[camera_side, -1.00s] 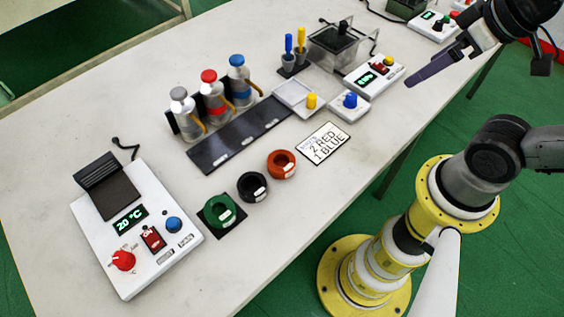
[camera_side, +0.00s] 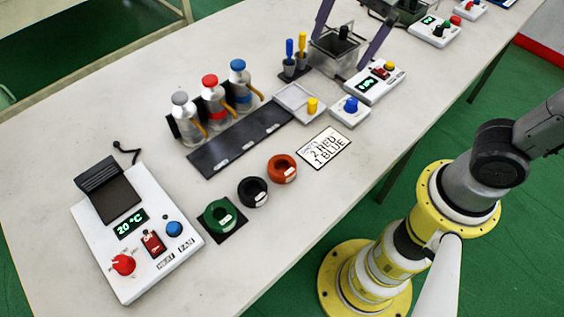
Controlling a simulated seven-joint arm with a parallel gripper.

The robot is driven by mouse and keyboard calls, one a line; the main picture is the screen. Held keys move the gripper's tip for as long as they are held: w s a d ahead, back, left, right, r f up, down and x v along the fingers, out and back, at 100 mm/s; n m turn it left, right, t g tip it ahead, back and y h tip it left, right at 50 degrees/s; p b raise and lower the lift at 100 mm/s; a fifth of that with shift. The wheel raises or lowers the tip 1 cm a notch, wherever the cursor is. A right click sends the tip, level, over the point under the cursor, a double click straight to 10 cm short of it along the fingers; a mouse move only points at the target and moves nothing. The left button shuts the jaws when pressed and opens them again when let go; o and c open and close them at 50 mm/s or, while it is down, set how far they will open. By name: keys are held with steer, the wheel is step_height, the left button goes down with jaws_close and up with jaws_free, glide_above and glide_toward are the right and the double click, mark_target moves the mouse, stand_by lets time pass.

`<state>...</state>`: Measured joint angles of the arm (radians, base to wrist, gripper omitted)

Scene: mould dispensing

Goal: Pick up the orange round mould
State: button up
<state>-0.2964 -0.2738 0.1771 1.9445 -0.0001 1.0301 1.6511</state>
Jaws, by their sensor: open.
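The orange round mould (camera_side: 282,169) is a ring-shaped piece with a small white label. It lies on the table, beside the black round mould (camera_side: 252,192) and left of the written card. The green round mould (camera_side: 220,215) sits on a dark square pad further left.
A card reading "2 RED 1 BLUE" (camera_side: 325,148) lies right of the orange mould. Bottles (camera_side: 213,103) stand behind a dark strip (camera_side: 238,137). A heater unit (camera_side: 138,232) is at left, a metal box (camera_side: 330,58) at the back. Table around the moulds is clear.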

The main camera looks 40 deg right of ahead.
steer(key=w+a+f+g, duration=0.2)
steer(key=w+a+f, duration=0.15)
steer(key=a, duration=0.35)
steer(key=n, duration=0.1)
glide_above(282, 170)
steer(key=shift+g+h, duration=0.4)
steer(key=f, duration=1.4)
steer(key=shift+w+d+f, duration=0.1)
steer(key=shift+w+f, duration=0.05)
steer(key=shift+w, duration=0.2)
steer(key=shift+s+f, duration=0.2)
steer(key=shift+f, duration=1.15)
steer(key=shift+s+f, duration=0.15)
steer(key=shift+f, duration=1.15)
steer(key=shift+c, duration=0.2)
steer(key=shift+r, duration=0.1)
steer(key=c, duration=1.4)
